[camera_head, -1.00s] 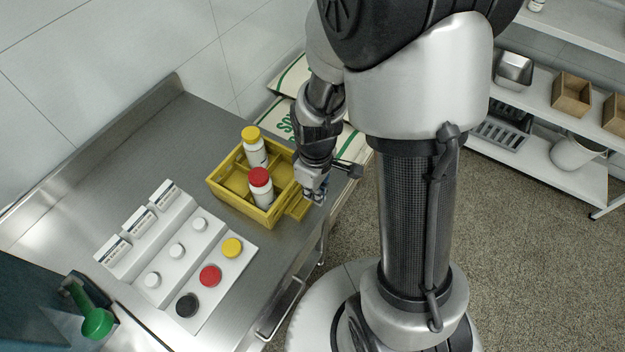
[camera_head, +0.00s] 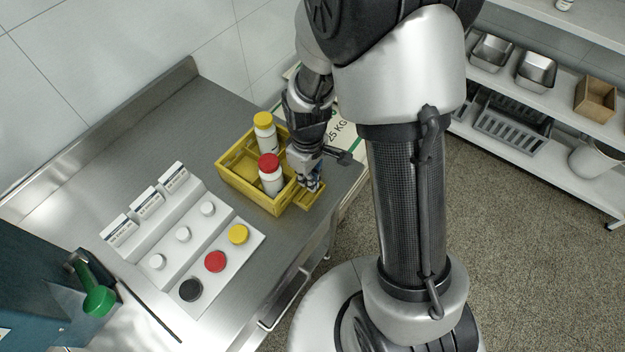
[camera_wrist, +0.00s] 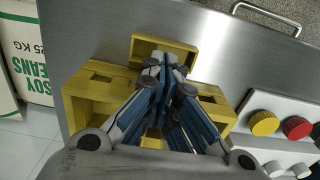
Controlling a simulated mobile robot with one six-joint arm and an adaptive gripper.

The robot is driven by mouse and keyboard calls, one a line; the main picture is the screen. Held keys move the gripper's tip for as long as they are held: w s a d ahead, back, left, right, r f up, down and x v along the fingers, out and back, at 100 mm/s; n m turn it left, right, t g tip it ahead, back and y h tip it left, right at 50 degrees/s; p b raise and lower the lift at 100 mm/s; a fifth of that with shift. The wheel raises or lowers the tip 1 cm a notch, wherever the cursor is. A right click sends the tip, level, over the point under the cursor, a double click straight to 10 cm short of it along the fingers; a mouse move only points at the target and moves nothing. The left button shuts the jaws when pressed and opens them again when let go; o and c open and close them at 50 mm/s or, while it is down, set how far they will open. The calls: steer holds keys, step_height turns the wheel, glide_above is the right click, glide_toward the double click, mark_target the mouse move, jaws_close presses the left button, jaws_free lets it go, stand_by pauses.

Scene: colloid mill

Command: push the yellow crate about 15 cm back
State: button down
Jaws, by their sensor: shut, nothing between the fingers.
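The yellow crate (camera_head: 236,186) stands on the steel counter (camera_head: 225,105) in the head view. It holds a white bottle with a yellow cap (camera_head: 264,119) and one with a red cap (camera_head: 269,161). A low yellow ledge (camera_head: 313,198) juts from its front side. My gripper (camera_head: 312,187) is shut and empty, pointing down over this ledge beside the crate's front wall. In the wrist view, my gripper's fingers (camera_wrist: 167,65) cover the crate's middle, while the ledge (camera_wrist: 150,45) and crate wall (camera_wrist: 95,100) show around them. I cannot tell whether the fingertips touch the crate.
A white panel (camera_head: 217,235) with white, yellow, red and black caps lies left of the crate, apart from it. Printed sacks (camera_head: 343,138) stand beyond the counter's right end. A tiled wall (camera_head: 120,50) backs the counter. Bare counter lies behind the crate.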

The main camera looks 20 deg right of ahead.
mark_target(262, 151)
steer(key=w+a, duration=0.3)
steer(key=w, duration=0.1)
steer(key=w+a+p, duration=0.1)
steer(key=w+a, duration=0.2)
steer(key=w, duration=0.1)
steer(key=w+a+p, duration=0.1)
steer(key=w+a, duration=0.1)
steer(key=w, duration=0.2)
steer(key=shift+a+f, duration=0.1)
steer(key=shift+a, duration=0.3)
steer(key=shift+s+d, duration=0.15)
steer(key=shift+s, duration=0.1)
